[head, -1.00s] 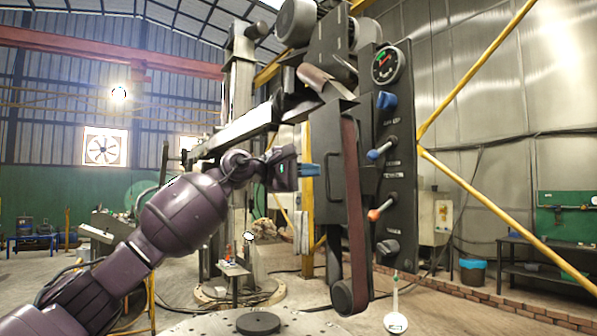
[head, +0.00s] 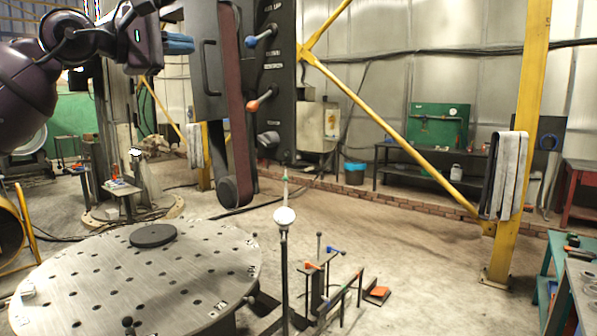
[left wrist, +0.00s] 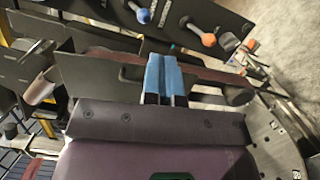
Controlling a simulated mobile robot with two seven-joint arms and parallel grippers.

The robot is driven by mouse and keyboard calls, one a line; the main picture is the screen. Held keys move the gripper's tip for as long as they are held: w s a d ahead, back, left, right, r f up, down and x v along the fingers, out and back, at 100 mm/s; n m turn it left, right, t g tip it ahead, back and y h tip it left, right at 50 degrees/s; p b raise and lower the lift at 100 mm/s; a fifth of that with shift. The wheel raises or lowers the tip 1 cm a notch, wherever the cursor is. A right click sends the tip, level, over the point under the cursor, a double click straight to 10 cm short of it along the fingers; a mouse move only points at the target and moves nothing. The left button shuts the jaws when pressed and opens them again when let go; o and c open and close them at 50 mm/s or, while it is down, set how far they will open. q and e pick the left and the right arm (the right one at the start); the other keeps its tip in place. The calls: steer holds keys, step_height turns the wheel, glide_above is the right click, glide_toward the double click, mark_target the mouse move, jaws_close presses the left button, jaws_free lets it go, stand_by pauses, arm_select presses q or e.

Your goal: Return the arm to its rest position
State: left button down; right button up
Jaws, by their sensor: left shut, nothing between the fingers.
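My left arm comes in at the upper left of the head view. Its gripper (head: 180,43) has blue fingers pointing right, shut and empty, beside the dark belt-grinding head on the boom (head: 209,70). In the left wrist view the blue fingers (left wrist: 165,80) lie together in front of a dark plate with a handle. I cannot tell whether the fingertips touch that plate. The control panel (head: 281,85) carries a blue-knobbed lever (head: 252,41) and an orange-knobbed lever (head: 254,105). Both knobs also show at the top of the left wrist view. My right gripper is not in view.
A round perforated table (head: 90,275) with a black disc (head: 153,235) stands below the boom. A thin stand with a white round top (head: 285,216) is right of it. A yellow post (head: 519,150) and diagonal brace are at right.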

arm_select(q)
steer(key=s+d+r+n+g+h, duration=0.1)
steer(key=s+d+r+n+h, duration=0.35)
steer(key=n+h, duration=0.2)
steer(key=w+a+f+n+t+y, duration=0.1)
steer(key=w+f+n+t+y, duration=0.25)
steer(key=f+n, duration=1)
steer(key=w+a+f+n+t+y, duration=0.1)
steer(key=w+f+n+t+y, duration=0.3)
steer(key=f+n, duration=0.95)
steer(key=s+a+f+n+y, duration=0.1)
steer(key=s+f+n+y, duration=0.25)
steer(key=f+n, duration=0.75)
steer(key=s+a+f+n+y, duration=0.2)
steer(key=f+n+y, duration=0.3)
steer(key=f, duration=0.9)
steer(key=s+a+f+n+g+y, duration=0.1)
steer(key=s+f+n+g, duration=0.3)
steer(key=s+f, duration=1)
steer(key=s+a+f+n+g+y, duration=0.1)
steer(key=s+f+n+g, duration=0.3)
steer(key=s+f, duration=1.1)
steer(key=shift+a+f+n+y, duration=0.25)
steer(key=shift+f+n+y, duration=0.3)
steer(key=shift+f+n, duration=0.5)
